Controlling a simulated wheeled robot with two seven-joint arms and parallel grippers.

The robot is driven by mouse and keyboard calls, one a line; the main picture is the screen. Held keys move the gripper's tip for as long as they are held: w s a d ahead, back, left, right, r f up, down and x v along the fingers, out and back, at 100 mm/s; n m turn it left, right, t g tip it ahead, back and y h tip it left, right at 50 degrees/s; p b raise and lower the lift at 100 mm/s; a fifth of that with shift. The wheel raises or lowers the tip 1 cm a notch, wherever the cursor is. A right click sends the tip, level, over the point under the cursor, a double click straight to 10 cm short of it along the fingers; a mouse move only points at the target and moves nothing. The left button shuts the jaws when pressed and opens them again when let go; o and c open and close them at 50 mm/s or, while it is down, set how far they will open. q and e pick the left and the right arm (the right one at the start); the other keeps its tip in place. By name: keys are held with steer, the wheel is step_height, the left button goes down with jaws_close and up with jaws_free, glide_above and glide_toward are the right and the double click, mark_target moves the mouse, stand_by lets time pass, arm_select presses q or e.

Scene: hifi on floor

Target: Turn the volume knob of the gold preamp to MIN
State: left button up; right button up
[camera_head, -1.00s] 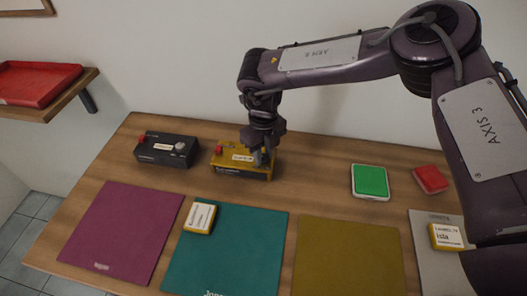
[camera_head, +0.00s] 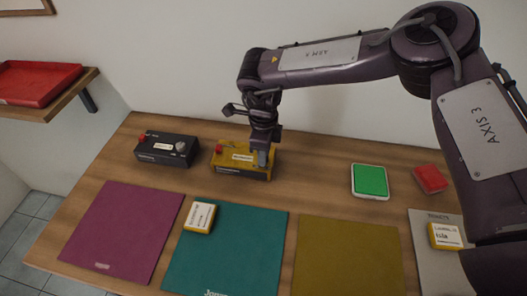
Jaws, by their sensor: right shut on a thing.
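The gold preamp (camera_head: 232,171) stands on the wooden table near its back, left of the middle. It has a red part at its left end and a pale label on top. My right gripper (camera_head: 262,157) points down at the right end of the preamp's top and is shut on the volume knob there. The knob itself is hidden by the fingers, so its setting cannot be read. My left gripper is not in view.
A black preamp (camera_head: 150,158) with a grey knob stands close by on the left. Purple (camera_head: 122,232), teal (camera_head: 240,250) and olive (camera_head: 348,260) mats lie in front. A green-topped block (camera_head: 370,181) and a red block (camera_head: 431,179) lie to the right.

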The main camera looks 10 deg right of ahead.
stand_by(0.3)
steer(key=o, duration=1)
step_height(320, 180, up, 7)
steer(key=shift+f+b, duration=0.1)
steer(key=shift+b, duration=1.05)
steer(key=shift+r, duration=0.55)
